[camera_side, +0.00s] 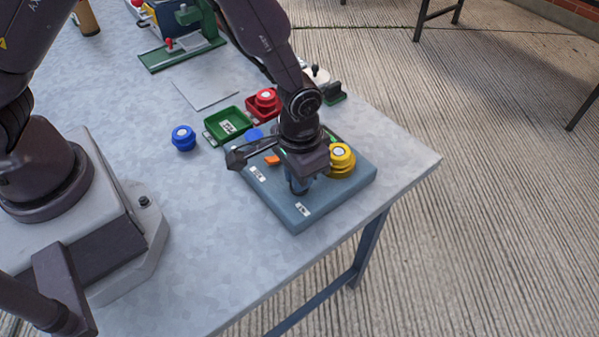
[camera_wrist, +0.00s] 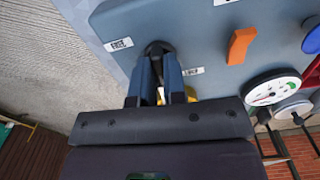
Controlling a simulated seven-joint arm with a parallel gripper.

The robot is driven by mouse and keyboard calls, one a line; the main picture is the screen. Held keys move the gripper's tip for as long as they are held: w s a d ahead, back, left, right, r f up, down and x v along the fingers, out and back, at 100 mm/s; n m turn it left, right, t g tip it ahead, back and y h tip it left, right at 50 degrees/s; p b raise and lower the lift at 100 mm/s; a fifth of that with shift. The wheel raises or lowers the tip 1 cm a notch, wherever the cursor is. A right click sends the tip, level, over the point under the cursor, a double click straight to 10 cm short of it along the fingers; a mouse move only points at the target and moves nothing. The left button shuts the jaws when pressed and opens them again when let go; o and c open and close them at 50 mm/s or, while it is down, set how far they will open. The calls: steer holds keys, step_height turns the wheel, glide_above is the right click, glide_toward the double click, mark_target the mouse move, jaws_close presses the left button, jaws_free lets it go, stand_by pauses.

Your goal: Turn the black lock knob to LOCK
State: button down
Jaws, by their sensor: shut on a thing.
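The black lock knob (camera_wrist: 158,47) shows in the wrist view, on the blue-grey panel (camera_wrist: 190,30). My gripper (camera_wrist: 158,60) points down at the panel with its two fingers shut on the knob, which they partly cover. One small white label (camera_wrist: 118,44) lies left of the knob and another (camera_wrist: 193,71) to its right; their print is too small to read surely. In the side view my gripper (camera_side: 299,187) is low over the panel (camera_side: 335,195), and the knob is hidden behind the fingers. The knob's exact angle cannot be told.
An orange switch (camera_wrist: 240,45) and a round gauge (camera_wrist: 272,88) are close by on the right.

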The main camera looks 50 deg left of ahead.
steer(key=shift+n, duration=0.7)
steer(key=c, duration=1.2)
jaws_free()
step_height(320, 180, up, 13)
steer(key=s+a+r+t, duration=0.2)
steer(key=s+a+r, duration=0.2)
steer(key=r, duration=0.1)
steer(key=s+a+r+t, duration=0.1)
steer(key=s+a+r, duration=0.4)
steer(key=r, duration=0.1)
steer(key=s+a+r+t, duration=0.2)
steer(key=s+a+r, duration=0.3)
steer(key=shift+a+r+t, duration=0.25)
steer(key=shift+r+t, duration=0.05)
steer(key=shift+r, duration=0.05)
